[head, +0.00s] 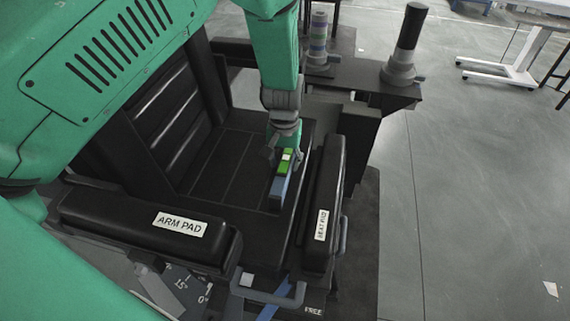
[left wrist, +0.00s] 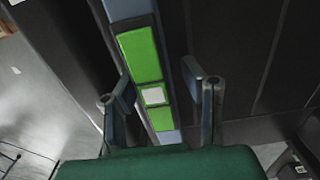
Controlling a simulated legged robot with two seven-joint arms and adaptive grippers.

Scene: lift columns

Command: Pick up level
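The level is a long blue-grey bar with green panels and a white square at its middle. In the head view the level (head: 282,175) lies on the black seat, close to the seat pad. My left gripper (head: 284,146) reaches down over its far part. In the left wrist view the level (left wrist: 139,57) runs lengthwise between the two fingers of my left gripper (left wrist: 158,84). The fingers are apart, one on each side, with a clear gap on the right side. The left finger is close to the level's edge; contact cannot be told. My right gripper is not in view.
A black arm pad (head: 100,220) is at the left front and a seat pad (head: 323,200) stands just right of the level. A grey handle (head: 272,297) is at the front. Posts (head: 405,50) rise at the back. Open floor (head: 470,180) lies to the right.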

